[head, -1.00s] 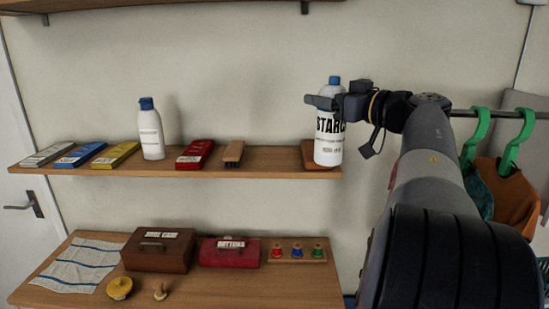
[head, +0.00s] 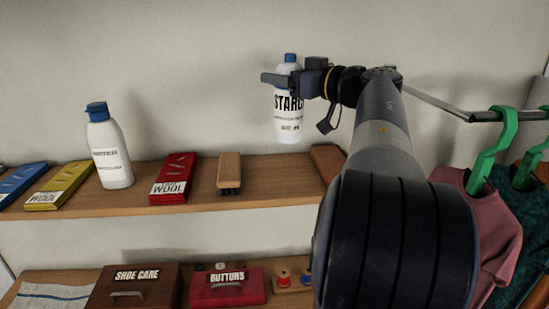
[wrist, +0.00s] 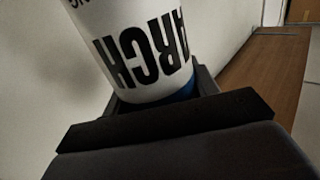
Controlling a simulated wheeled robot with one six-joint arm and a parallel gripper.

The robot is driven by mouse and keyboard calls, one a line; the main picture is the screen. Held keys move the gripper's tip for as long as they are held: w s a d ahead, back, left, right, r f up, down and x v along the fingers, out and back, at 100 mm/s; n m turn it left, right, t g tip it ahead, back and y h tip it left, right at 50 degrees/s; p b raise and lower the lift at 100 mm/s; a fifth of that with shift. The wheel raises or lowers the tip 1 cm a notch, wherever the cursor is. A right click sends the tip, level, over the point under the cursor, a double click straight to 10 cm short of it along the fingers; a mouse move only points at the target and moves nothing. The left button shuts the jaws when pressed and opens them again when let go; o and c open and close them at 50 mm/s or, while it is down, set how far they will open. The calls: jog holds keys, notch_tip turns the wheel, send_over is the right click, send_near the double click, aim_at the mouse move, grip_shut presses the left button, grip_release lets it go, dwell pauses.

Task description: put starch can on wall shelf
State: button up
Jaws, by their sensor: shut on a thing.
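The starch can (head: 288,118) is white with a blue cap and black lettering. My gripper (head: 283,80) is shut on its upper part and holds it upright in the head view. The can's base shows above the wall shelf (head: 270,192), over the stretch between a wooden brush and a brown block; how far it is from the shelf is hard to tell. In the wrist view the can (wrist: 135,45) sits between the jaws, its lettering upside down, with the shelf edge (wrist: 262,80) to the right.
On the shelf stand a white bottle (head: 108,150), a red wool box (head: 174,178), a brush (head: 229,172) and a brown block (head: 328,162). Bare shelf lies between brush and block. Below are a shoe care box (head: 133,288) and a buttons box (head: 227,286). Clothes on green hangers (head: 487,150) hang right.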

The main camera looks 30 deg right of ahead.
aim_at(283, 113)
notch_tip(283, 113, down, 10)
jog(key=shift+r, duration=0.25)
jog(key=shift+f, duration=0.15)
jog(key=o, duration=1.7)
jog(key=b+v, duration=0.3)
jog(key=v, duration=0.9)
jog(key=p+x, duration=0.3)
jog(key=x, duration=0.9)
jog(key=shift+r, duration=0.85)
